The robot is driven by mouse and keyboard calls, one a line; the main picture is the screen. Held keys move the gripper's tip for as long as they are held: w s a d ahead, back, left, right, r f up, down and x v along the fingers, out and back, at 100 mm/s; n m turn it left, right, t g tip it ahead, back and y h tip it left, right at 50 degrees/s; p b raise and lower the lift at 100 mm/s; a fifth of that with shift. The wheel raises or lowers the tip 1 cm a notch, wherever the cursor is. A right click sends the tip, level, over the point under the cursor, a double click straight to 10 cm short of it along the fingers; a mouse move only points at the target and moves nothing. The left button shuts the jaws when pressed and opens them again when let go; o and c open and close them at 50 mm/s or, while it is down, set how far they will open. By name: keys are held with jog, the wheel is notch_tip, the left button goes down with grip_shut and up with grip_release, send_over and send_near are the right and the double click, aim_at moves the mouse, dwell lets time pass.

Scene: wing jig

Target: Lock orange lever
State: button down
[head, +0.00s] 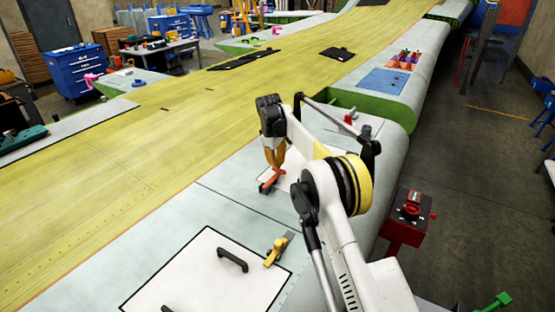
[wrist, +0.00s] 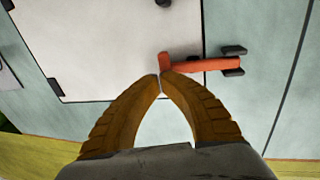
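The orange lever (head: 270,181) lies on the pale wing skin at the edge of a white panel, just below my gripper (head: 274,168). In the wrist view, the orange lever (wrist: 205,64) reaches from over the panel's edge to a dark bracket (wrist: 234,60) on the skin at right. My gripper's brown fingertips (wrist: 160,76) are together at the lever's left end, with that end showing just beyond them. Nothing shows clearly between the tips. I cannot tell whether they touch the lever.
The white panel (wrist: 120,45) fills much of the wrist view. In the head view, a nearer white panel (head: 190,280) has black handles (head: 232,260) and a yellow lever (head: 277,250). A red stand with a control box (head: 408,208) is right of the wing.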

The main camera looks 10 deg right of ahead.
jog(key=shift+w+d+f, duration=0.15)
jog(key=shift+f, duration=0.4)
notch_tip(320, 180, up, 14)
jog(key=p, duration=0.2)
jog(key=shift+p, duration=0.3)
dwell(0.5)
